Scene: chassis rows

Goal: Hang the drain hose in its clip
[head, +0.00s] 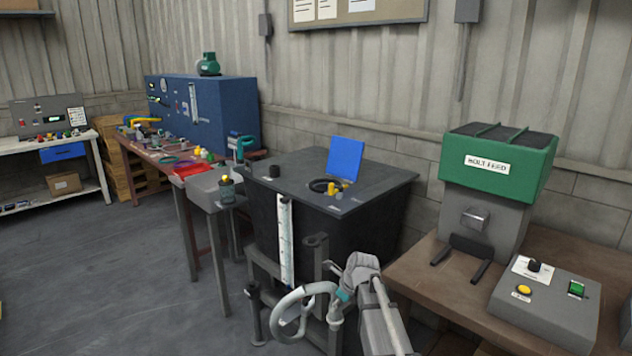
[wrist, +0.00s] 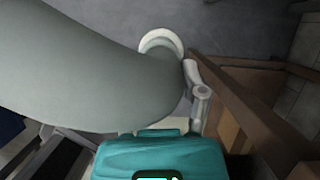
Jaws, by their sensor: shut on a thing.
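The pale grey drain hose (head: 290,300) bends in a loop at the lower front of the dark tank (head: 335,205) in the head view. My gripper (head: 345,292) is shut on the hose, with a teal piece at the grip. In the wrist view the hose (wrist: 90,75) fills the upper left as a thick curve, close to the camera. The teal piece (wrist: 160,155) lies at the bottom edge there. A white ring (wrist: 163,40) shows beyond the hose, and a pale fitting (wrist: 200,95) stands right of it. I cannot make out for certain which part is the clip.
A dark frame with posts (head: 318,265) stands before the tank, close to my gripper. A white scale strip (head: 285,240) runs down the tank front. A brown bench (head: 430,270) with a green bolt feeder (head: 497,165) is at the right. Open floor (head: 90,270) lies at the left.

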